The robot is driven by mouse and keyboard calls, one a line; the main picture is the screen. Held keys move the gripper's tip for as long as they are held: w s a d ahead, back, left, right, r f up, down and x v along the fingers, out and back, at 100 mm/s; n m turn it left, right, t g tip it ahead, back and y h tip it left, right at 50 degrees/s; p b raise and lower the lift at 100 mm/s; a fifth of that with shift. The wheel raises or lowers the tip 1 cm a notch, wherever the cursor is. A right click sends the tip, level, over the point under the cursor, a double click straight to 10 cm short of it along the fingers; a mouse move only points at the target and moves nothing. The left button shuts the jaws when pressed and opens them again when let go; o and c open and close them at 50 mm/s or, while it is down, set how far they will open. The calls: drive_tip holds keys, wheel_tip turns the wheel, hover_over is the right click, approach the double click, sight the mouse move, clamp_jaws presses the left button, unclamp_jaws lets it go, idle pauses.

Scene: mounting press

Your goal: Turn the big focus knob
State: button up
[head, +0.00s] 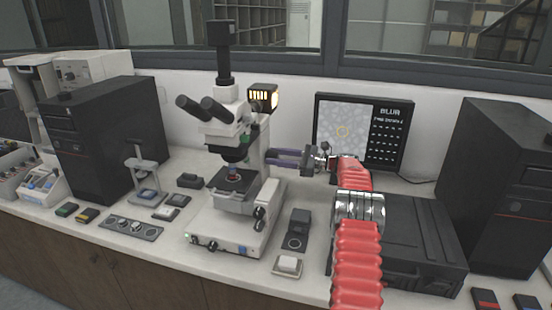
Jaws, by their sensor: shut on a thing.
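The microscope (245,185) stands upright in the middle of the bench, with black eyepieces, a camera on top and a lit lamp housing. My gripper (269,157) reaches in from the right, and its two purple-grey fingers point left at the right side of the microscope's column. It is shut on the big focus knob there. The knob is mostly hidden by the fingers, so its turn cannot be read. A monitor (360,132) behind my arm shows a grainy grey picture with an orange ring and the word BLUR.
Smaller black and white knobs (260,213) hang below the stage on the right. A small dark device (299,225) and a white-topped box (288,265) stand right of the base. A large black case (420,240) lies under my arm. Black towers stand at both sides.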

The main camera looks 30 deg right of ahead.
drive_tip(key=shift+d+f, duration=0.1)
drive_tip(key=shift+f, duration=0.3)
drive_tip(key=o, duration=1.1)
drive_tip(key=shift+r, duration=0.25)
drive_tip(key=shift+s, duration=0.1)
drive_tip(key=v, duration=1.3)
drive_tip(key=shift+s+d+f, duration=0.1)
drive_tip(key=shift+s+d, duration=0.1)
drive_tip(key=shift+d, duration=0.05)
drive_tip(key=shift+c, duration=0.8)
